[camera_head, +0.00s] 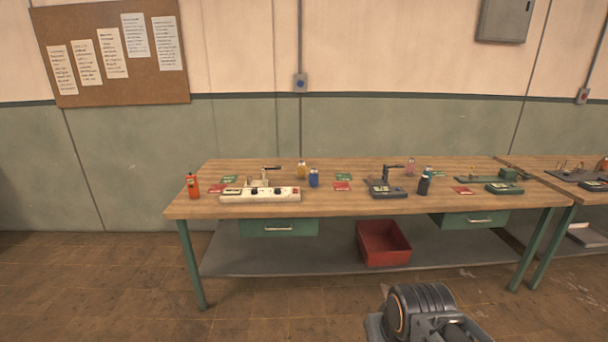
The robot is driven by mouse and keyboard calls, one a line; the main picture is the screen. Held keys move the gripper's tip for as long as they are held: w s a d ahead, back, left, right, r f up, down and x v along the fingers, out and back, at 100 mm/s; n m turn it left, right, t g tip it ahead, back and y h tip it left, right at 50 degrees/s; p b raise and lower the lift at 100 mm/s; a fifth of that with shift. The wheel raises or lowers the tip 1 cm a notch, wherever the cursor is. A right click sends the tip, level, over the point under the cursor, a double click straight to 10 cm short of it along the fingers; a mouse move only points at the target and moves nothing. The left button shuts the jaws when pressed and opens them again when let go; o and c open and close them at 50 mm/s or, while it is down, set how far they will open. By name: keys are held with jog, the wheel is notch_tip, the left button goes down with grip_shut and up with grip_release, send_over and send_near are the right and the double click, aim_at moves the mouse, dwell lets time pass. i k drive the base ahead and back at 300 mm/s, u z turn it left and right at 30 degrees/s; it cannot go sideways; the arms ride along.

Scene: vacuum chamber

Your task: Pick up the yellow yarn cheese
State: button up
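A small yellow item (301,170) stands upright towards the back of the wooden workbench, left of its middle. It looks like the yellow yarn cheese, but it is too small in the picture to make out the yarn. A blue item (314,179) stands just in front and to the right of it and may cover a little of its edge. Part of my own arm shows at the bottom right, on the near side of the bench and well apart from the yellow item. My gripper's fingers are not in view.
The workbench (340,207) also bears an orange-red bottle (192,186), a white device (260,195), a dark device with an arm (388,190) and a black bottle (424,186). A red bin (383,257) sits on the lower shelf. The floor in front is clear.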

aim_at(301, 168)
jog(key=z, duration=0.35)
jog(key=i, duration=2.2)
jog(key=u, duration=1.55)
jog(key=i, duration=0.85)
jog(key=u, duration=0.75)
jog(key=i, duration=0.35)
jog(key=z, duration=0.1)
